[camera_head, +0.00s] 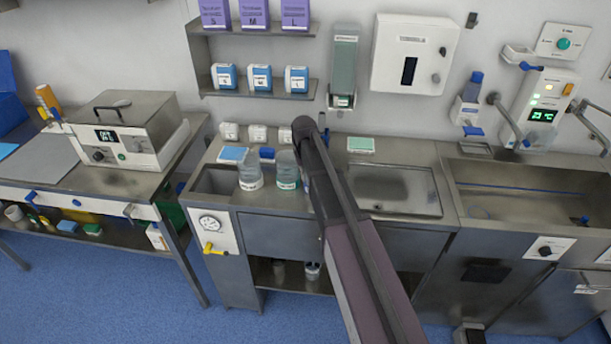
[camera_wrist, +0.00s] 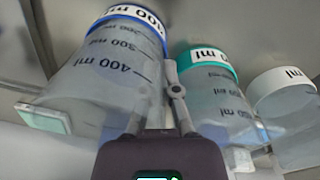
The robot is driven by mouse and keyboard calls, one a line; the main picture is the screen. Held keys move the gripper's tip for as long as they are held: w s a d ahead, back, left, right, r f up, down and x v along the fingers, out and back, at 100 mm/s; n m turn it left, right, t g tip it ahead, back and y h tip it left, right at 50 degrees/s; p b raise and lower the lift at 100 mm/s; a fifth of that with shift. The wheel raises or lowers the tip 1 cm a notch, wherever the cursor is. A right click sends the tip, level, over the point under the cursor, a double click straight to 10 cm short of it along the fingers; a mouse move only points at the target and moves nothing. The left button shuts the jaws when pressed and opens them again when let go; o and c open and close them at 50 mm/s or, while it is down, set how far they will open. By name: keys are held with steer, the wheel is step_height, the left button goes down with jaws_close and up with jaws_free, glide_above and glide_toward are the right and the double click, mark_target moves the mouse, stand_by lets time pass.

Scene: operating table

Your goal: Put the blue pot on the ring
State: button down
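Three clear pots with ml scales fill the upper wrist view. The blue pot (camera_wrist: 112,65) has a blue band and is at the left. A teal-banded pot (camera_wrist: 215,90) is in the middle and a white-banded pot (camera_wrist: 288,110) at the right. In the head view the teal pot (camera_head: 287,170) and white pot (camera_head: 250,172) stand on the steel counter; my arm hides most of the blue one.
A shelf with boxes, a dispenser (camera_head: 343,65) and a white wall cabinet (camera_head: 414,53) are behind. Taps overhang the right sink (camera_head: 530,190).

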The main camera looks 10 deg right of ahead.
steer(key=c, duration=0.8)
jaws_free()
step_height(320, 180, up, 12)
steer(key=p, duration=1.2)
steer(key=shift+a, duration=0.15)
steer(key=shift+r, duration=0.1)
steer(key=s+d, duration=0.2)
steer(key=s, duration=2.1)
steer(key=shift+s+m, duration=0.4)
steer(key=shift+o, duration=0.2)
